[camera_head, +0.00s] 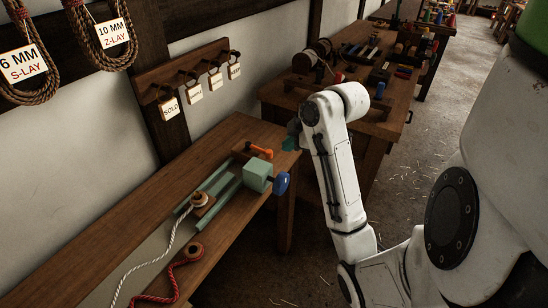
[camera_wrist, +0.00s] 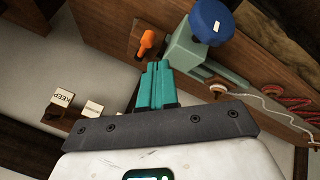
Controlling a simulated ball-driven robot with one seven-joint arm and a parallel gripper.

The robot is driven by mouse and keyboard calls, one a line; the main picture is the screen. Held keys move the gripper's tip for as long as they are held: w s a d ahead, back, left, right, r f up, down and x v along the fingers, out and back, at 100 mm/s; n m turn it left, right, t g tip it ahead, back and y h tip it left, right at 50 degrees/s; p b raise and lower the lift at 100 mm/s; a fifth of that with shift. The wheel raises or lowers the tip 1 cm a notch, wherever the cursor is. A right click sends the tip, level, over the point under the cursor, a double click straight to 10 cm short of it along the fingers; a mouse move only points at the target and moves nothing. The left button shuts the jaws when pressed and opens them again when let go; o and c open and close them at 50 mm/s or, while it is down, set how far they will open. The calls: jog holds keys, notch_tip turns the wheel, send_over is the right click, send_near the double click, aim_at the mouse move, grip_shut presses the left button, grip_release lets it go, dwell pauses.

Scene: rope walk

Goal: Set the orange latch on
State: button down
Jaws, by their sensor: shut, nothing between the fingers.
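The orange latch (camera_head: 260,151) is a short lever on a dark base at the far end of the wooden bench, just behind the pale green block of a rail device. In the head view it lies nearly flat and points right. In the wrist view the latch (camera_wrist: 146,43) is just beyond my fingertips, with a visible gap. My gripper (camera_wrist: 158,66) has teal fingers that are shut together and empty. In the head view my gripper (camera_head: 291,138) is to the right of the latch, partly hidden by my arm.
The green block (camera_head: 257,174) with its blue knob (camera_head: 281,183) stands close to the latch on green rails. White rope (camera_head: 150,262) and red rope (camera_head: 175,280) lie on the bench (camera_head: 110,225). Tags (camera_head: 194,91) hang on the wall behind. A cluttered second bench (camera_head: 290,93) stands beyond.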

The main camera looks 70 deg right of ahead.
aim_at(259, 150)
jog(key=x, duration=0.9)
jog(key=shift+w+f, duration=0.1)
jog(key=shift+f, duration=0.15)
jog(key=shift+d, duration=0.1)
